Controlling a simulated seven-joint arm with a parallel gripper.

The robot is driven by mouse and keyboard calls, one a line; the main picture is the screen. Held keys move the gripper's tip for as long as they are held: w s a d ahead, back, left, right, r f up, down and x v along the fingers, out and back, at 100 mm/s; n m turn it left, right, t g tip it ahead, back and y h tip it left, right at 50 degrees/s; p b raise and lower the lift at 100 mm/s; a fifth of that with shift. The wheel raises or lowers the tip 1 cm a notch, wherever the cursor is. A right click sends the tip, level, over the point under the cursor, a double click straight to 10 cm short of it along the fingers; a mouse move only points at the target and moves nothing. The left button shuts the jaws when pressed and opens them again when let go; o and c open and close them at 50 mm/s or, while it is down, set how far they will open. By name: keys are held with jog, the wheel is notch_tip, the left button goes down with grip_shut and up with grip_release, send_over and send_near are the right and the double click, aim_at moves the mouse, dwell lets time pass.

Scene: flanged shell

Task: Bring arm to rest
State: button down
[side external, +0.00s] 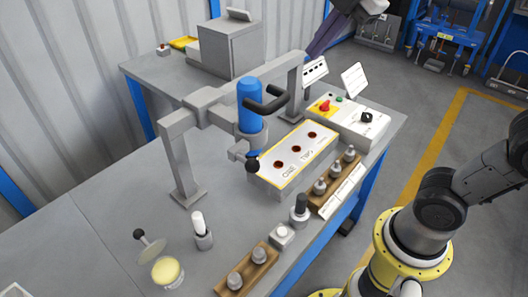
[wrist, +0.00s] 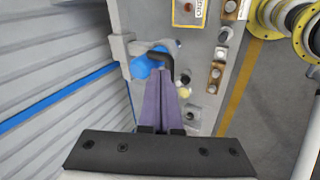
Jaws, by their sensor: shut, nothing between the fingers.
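My gripper (side external: 314,52) is at the top of the side external view, its purple fingers pointing down past the far end of the bench. In the wrist view the two long purple fingers of my gripper (wrist: 167,74) lie together, shut, with nothing seen between them.
The grey bench (side external: 110,215) carries a panel with red-brown holes (side external: 295,160), a control box with a red knob (side external: 350,122), wooden blocks with metal pegs (side external: 247,272), and a pale yellow dish (side external: 167,272). A grey cabinet (side external: 230,48) stands behind. A corrugated wall runs along the left.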

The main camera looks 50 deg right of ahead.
jog(key=s+d+f+m, duration=0.2)
jog(key=s+f+m, duration=1)
jog(key=f+m, duration=0.2)
jog(key=shift+d+m+h, duration=0.3)
jog(key=shift+d+m, duration=0.05)
jog(key=shift+m, duration=0.95)
